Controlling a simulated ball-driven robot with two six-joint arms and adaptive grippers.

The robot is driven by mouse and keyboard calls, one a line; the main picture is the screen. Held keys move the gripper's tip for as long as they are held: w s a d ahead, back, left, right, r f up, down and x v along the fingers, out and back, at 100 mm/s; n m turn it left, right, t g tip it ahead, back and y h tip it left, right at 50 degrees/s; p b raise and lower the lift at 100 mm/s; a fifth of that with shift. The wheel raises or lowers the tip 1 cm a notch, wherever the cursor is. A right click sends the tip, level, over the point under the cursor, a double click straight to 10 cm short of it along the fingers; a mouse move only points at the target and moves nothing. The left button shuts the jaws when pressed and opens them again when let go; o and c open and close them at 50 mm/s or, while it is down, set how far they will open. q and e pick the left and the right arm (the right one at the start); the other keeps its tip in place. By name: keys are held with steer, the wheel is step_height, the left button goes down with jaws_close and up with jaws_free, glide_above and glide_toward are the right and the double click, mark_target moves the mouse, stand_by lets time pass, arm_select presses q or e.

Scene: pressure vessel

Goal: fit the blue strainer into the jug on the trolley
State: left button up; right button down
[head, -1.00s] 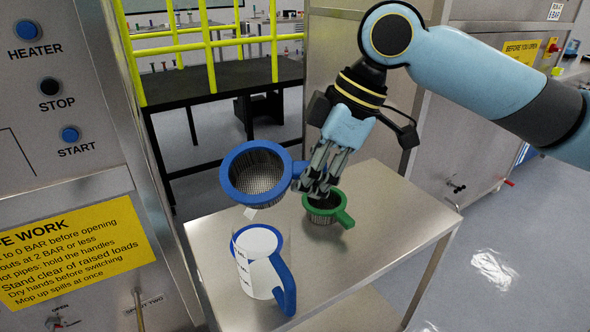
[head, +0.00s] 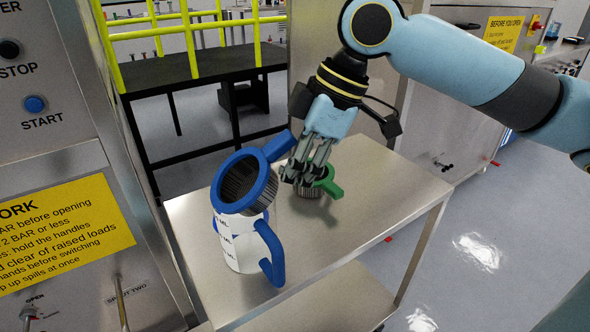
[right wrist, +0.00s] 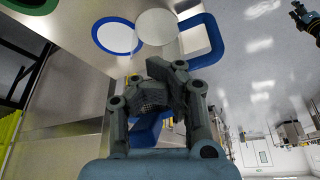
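The blue strainer (head: 219,193) is steeply tilted just above and overlapping the top of the jug (head: 241,248) in the head view, its handle pointing up and right beside my right gripper's fingers. I cannot tell whether its rim touches the jug. My right gripper (head: 303,178) has its fingers together right of the strainer. In the right wrist view, the strainer's mesh and blue part (right wrist: 150,131) lie behind the fingers (right wrist: 172,68), and no handle shows between the tips. The white jug stands upright on the trolley (head: 350,205), blue handle to the right. My left gripper is not in view.
A green strainer (head: 327,183) sits on the trolley just beyond the right fingertips. The trolley's right part is bare. A steel panel with a yellow sign (head: 65,230) stands close at the left. A black platform with yellow rails (head: 190,75) is behind.

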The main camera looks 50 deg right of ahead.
steer(key=shift+f+b, duration=1)
steer(key=shift+f, duration=0.9)
steer(key=c, duration=1.4)
jaws_free()
step_height(320, 180, up, 10)
steer(key=shift+r, duration=0.1)
